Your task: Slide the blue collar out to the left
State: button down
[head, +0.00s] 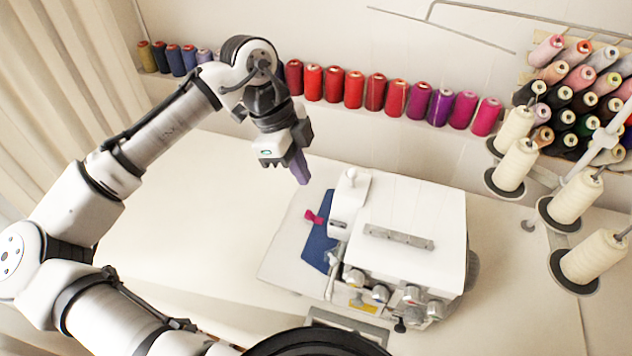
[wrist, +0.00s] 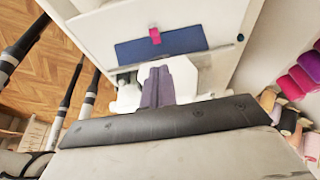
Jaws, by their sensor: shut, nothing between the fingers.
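The blue collar (head: 318,243) lies flat on the pale plate at the left side of the white sewing machine (head: 405,235). Its right part is hidden by the machine in the head view. A small magenta clip (head: 313,217) sits on its upper left edge. The collar also shows in the wrist view (wrist: 170,45) as a blue strip, with the magenta clip (wrist: 155,36) on it. My gripper (head: 302,180) is above and behind the collar, apart from it. Its purple fingers (wrist: 157,86) are shut together with nothing between them.
Free white table (head: 190,215) lies left of the machine. Thread spools (head: 376,91) line the wall ledge behind. Large cream cones (head: 515,165) stand on holders at the right. A spool rack (head: 580,100) fills the back right. A curtain (head: 60,90) hangs at the left.

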jog(key=p, duration=0.2)
send_near(325, 222)
jog(key=x, duration=0.5)
jog(key=shift+f, duration=0.1)
jog(key=a, duration=0.2)
jog(key=w+a, duration=0.1)
jog(key=a, duration=0.1)
jog(key=shift+w+a, duration=0.25)
jog(key=shift+a, duration=0.1)
